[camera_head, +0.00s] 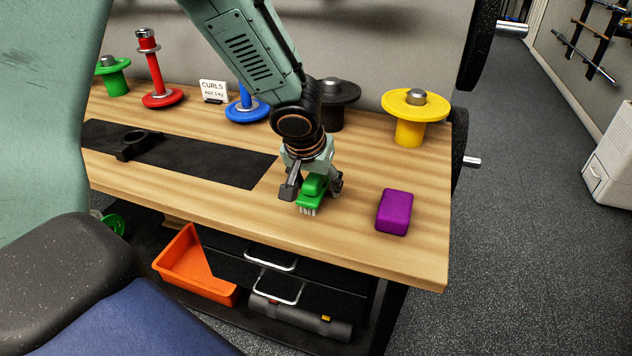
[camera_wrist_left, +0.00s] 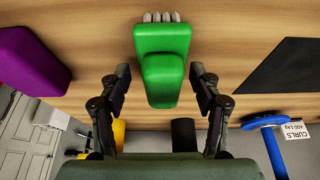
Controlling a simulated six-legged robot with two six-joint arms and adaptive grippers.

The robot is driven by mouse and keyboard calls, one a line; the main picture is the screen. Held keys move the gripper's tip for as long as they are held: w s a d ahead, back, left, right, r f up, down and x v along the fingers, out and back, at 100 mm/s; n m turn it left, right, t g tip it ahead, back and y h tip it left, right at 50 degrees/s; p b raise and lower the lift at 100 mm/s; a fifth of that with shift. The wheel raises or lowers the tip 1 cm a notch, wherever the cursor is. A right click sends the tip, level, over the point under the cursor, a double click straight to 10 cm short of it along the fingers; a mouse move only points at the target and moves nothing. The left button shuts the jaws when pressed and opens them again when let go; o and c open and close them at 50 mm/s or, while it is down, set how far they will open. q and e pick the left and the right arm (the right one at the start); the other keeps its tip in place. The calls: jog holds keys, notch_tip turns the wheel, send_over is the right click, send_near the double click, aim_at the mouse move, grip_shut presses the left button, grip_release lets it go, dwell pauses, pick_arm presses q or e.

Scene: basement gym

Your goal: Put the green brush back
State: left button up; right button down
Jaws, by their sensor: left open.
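The green brush (camera_head: 311,193) is at the wooden bench top (camera_head: 345,240), near its front edge, with pale bristles pointing down and forward. My left gripper (camera_head: 311,188) is over it, with one finger on each side. In the left wrist view the green brush (camera_wrist_left: 163,70) lies between the open fingers of my left gripper (camera_wrist_left: 163,90), with a gap on both sides. I cannot tell whether the bristles touch the wood. My right gripper is not in view.
A purple block (camera_head: 394,212) lies right of the brush. Yellow (camera_head: 410,125), black (camera_head: 335,105), blue (camera_head: 247,108), red (camera_head: 160,95) and green (camera_head: 113,80) stands line the back. A black mat (camera_head: 215,160) with a black holder (camera_head: 135,145) lies left. An orange bin (camera_head: 190,275) sits below.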

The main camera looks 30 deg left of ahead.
pick_arm(q)
jog(key=shift+s+r, duration=0.1)
jog(key=shift+s, duration=0.05)
jog(key=shift+r+p, duration=0.3)
jog(key=shift+p, duration=0.15)
jog(key=p+v, duration=0.2)
jog(key=v, duration=0.9)
jog(key=shift+r+p, duration=0.35)
jog(key=shift+p, duration=0.05)
jog(key=shift+s, duration=0.25)
